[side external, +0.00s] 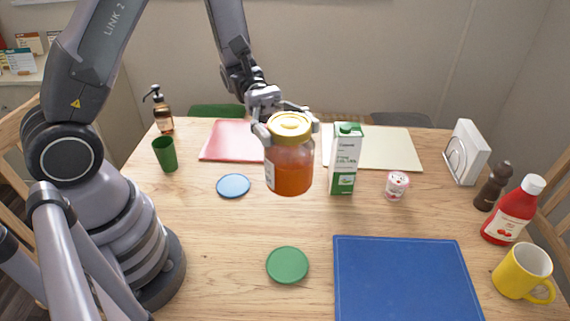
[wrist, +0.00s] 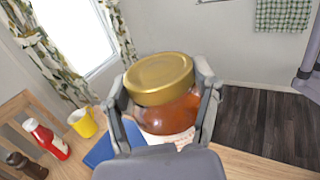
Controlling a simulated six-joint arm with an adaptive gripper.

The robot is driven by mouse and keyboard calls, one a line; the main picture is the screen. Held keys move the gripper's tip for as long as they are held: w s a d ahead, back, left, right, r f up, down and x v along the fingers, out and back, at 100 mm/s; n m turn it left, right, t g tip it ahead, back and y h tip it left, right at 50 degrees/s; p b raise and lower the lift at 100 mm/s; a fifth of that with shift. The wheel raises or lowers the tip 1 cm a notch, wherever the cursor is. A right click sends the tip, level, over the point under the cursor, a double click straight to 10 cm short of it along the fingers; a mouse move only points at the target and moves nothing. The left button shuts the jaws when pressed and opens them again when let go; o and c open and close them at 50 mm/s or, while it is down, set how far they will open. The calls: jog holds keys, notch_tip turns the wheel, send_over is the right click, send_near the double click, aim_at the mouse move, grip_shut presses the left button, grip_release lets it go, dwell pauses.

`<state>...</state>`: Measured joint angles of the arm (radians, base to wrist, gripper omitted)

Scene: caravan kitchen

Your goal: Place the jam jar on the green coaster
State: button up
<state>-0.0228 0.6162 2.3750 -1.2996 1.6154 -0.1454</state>
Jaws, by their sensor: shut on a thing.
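The jam jar (side external: 289,165) is glass with orange-red jam and a gold lid. My gripper (side external: 287,128) is shut on it near the lid and holds it upright, apparently above the table. In the wrist view the jar (wrist: 167,95) sits between the two fingers of my gripper (wrist: 163,100). The green coaster (side external: 287,265) lies flat and bare on the table, nearer the camera than the jar in the side view. The coaster does not show in the wrist view.
A blue coaster (side external: 233,186) lies left of the jar. A milk carton (side external: 345,160) stands close to its right, with a small yogurt cup (side external: 397,186) beyond. A blue placemat (side external: 405,280) lies right of the green coaster. A yellow mug (side external: 522,270) and ketchup bottle (side external: 513,212) stand far right.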

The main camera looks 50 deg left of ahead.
notch_tip(320, 180, down, 24)
jog(key=shift+r, duration=0.1)
dwell(0.3)
jog(key=o, duration=1.2)
